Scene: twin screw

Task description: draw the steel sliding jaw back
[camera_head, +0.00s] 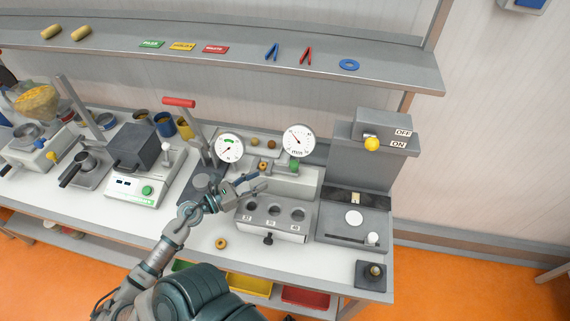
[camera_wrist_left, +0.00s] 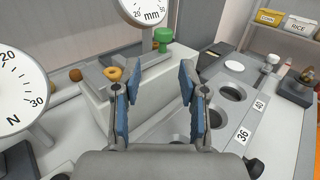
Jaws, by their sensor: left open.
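A measuring fixture with a light grey block (camera_head: 290,182) stands at the middle of the bench, under the mm dial (camera_head: 295,140). A green knob (camera_wrist_left: 163,38) stands at its right end. A small brown ring (camera_wrist_left: 117,74) lies on its top between grey metal pieces. The steel sliding jaw appears to be the piece (camera_wrist_left: 145,63) just right of the ring, though its edges are hard to tell. My left gripper (camera_head: 259,180) is open and empty, with blue-padded fingers in front of the fixture and apart from the knob. It also shows in the left wrist view (camera_wrist_left: 155,92).
A grey box with several round holes (camera_head: 271,218) stands right below the gripper. The N dial (camera_head: 229,148) is at the left. A grey press (camera_head: 358,180) with a yellow knob stands at the right. Another ring (camera_head: 221,243) lies on clear white bench top.

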